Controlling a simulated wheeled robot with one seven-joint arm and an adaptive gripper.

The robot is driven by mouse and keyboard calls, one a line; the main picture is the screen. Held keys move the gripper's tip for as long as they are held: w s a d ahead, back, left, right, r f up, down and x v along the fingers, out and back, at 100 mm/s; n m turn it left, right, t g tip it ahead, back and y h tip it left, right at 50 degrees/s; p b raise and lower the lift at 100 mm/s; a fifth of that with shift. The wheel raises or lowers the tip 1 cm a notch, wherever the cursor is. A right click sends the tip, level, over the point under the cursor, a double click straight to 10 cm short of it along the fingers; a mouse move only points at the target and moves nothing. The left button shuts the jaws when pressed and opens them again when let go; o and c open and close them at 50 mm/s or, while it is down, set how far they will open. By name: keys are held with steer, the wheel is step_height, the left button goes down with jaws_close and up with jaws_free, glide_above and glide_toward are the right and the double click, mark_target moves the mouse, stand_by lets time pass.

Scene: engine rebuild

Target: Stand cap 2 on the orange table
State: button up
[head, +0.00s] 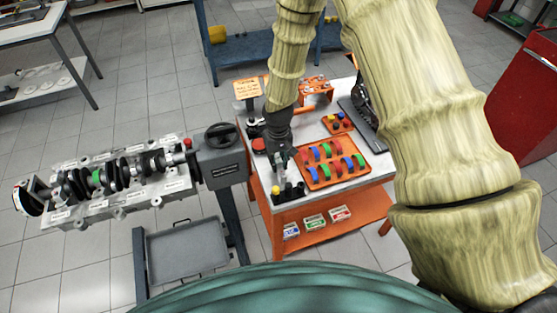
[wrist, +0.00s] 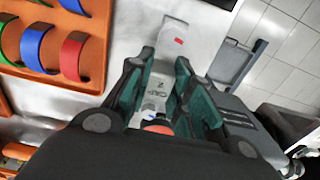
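Cap 2 is a grey metal piece with "CAP 2" lettered on it and a small red mark near its far end. In the wrist view, cap 2 (wrist: 157,88) lies between the two dark green fingers of my gripper (wrist: 158,78), which appear closed on its sides. In the head view, my gripper (head: 281,158) points down over the left part of the orange table (head: 378,165), which has a pale top. Cap 2 is too small there to make out clearly. Whether it touches the tabletop cannot be told.
An orange tray (head: 314,184) of red, blue and green shells lies right of my gripper. A small black holder (head: 289,196) stands at the front left corner. A grey engine block (head: 110,190) on a stand is to the left. Pale tabletop shows in the wrist view.

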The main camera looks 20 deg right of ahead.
mark_target(278, 160)
steer(key=o, duration=0.4)
steer(key=shift+o, duration=0.2)
step_height(278, 160, up, 12)
steer(key=b, duration=0.4)
steer(key=shift+r, duration=0.15)
stand_by(0.7)
